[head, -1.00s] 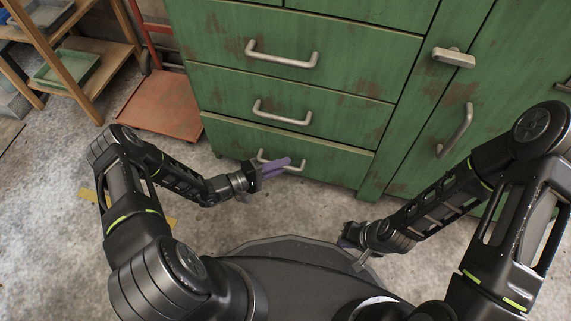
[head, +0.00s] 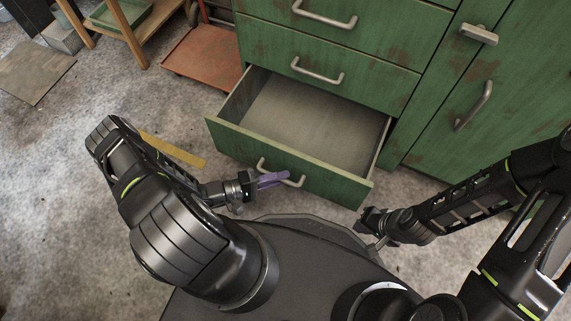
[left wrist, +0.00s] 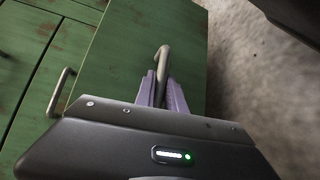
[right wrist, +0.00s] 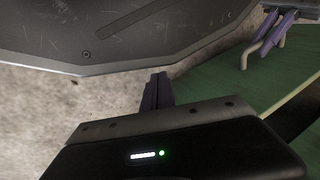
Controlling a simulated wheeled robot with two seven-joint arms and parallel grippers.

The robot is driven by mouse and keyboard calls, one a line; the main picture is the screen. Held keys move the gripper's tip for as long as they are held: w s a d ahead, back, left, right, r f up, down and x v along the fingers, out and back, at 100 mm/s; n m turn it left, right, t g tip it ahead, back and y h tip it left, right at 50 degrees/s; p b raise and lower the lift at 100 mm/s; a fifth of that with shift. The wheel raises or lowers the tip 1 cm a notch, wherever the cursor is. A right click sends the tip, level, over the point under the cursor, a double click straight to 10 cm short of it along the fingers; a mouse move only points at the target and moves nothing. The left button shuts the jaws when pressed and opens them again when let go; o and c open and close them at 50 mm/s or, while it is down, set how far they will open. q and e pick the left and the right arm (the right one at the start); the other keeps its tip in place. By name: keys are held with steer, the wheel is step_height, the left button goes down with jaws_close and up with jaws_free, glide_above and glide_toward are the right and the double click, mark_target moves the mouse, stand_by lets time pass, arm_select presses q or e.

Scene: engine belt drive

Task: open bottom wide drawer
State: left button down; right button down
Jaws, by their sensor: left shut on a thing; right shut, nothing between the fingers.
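The bottom wide drawer (head: 300,165) of the green cabinet stands pulled well out, and its grey inside looks empty. Its metal handle (head: 292,182) is on the front panel. My left gripper (head: 272,180) is shut on this handle; in the left wrist view the purple fingers (left wrist: 162,92) close around the handle bar (left wrist: 163,58). My right gripper (head: 372,222) is shut and empty, low near the drawer's right front corner. In the right wrist view its purple fingers (right wrist: 157,90) are together, apart from the drawer front (right wrist: 215,80).
Two shut drawers with handles (head: 318,72) are above. A cabinet door (head: 500,100) with a handle is at the right. A red cart (head: 203,55) and a wooden shelf (head: 135,35) stand at the back left. The floor at the left is mostly clear.

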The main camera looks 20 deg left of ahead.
arm_select(q)
steer(key=shift+s+a, duration=0.1)
steer(key=shift+s, duration=0.9)
arm_select(e)
steer(key=shift+s+r, duration=0.2)
steer(key=shift+s, duration=0.2)
arm_select(q)
steer(key=c, duration=1.4)
jaws_free()
steer(key=p+v, duration=0.1)
steer(key=v, duration=0.6)
steer(key=shift+s+a, duration=0.2)
steer(key=shift+a, duration=0.1)
arm_select(e)
steer(key=shift+s+r, duration=0.15)
steer(key=shift+r, duration=0.55)
